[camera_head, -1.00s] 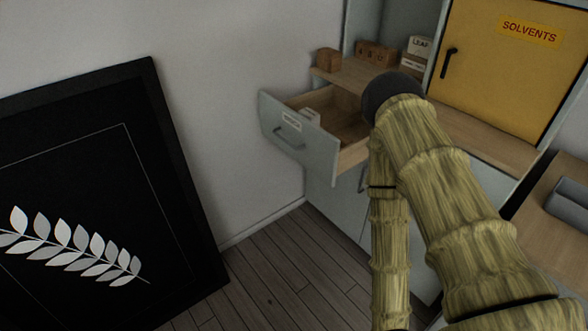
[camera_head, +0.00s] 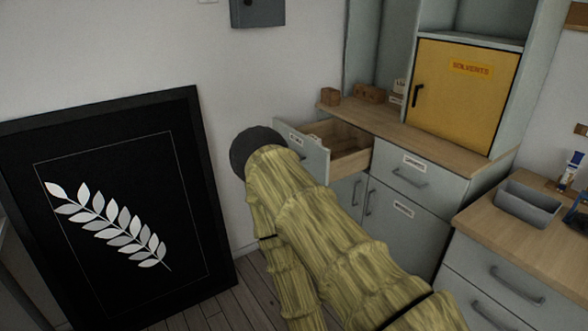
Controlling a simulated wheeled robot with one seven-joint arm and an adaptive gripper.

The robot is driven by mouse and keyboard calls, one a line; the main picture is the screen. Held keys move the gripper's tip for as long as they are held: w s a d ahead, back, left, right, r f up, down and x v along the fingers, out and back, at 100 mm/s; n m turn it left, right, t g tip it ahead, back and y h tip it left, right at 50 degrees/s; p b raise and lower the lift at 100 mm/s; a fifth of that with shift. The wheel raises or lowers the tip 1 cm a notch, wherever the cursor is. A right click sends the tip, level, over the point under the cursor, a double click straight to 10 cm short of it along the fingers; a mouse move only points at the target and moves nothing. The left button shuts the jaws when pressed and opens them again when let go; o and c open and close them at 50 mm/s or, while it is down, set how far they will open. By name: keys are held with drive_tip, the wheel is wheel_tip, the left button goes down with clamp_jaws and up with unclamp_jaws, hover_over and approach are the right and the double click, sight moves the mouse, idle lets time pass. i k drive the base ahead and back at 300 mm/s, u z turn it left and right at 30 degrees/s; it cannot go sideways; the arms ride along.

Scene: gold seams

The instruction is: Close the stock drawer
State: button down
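The stock drawer (camera_head: 308,154) is pulled out from the upper left of the grey-green cabinet. Its front panel faces left and its light wooden inside shows from above. A small label sits on its front; the handle is mostly hidden by my arm. My arm, covered in yellow-green bamboo-like sleeves, reaches up from the bottom right and ends in a dark round part just left of the drawer front in the picture. My gripper's fingers do not show, and I cannot tell whether anything touches the drawer.
A yellow solvents door (camera_head: 464,95) stands above the wooden counter (camera_head: 420,135). A closed drawer (camera_head: 412,175) is right of the open one. A black framed leaf picture (camera_head: 110,215) leans at left. A grey bin (camera_head: 527,203) stands on the right-hand worktop. Some floor shows below.

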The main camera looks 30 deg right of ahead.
sight(355, 145)
drive_tip(key=u, duration=0.2)
drive_tip(key=i, duration=1.45)
drive_tip(key=z, duration=0.7)
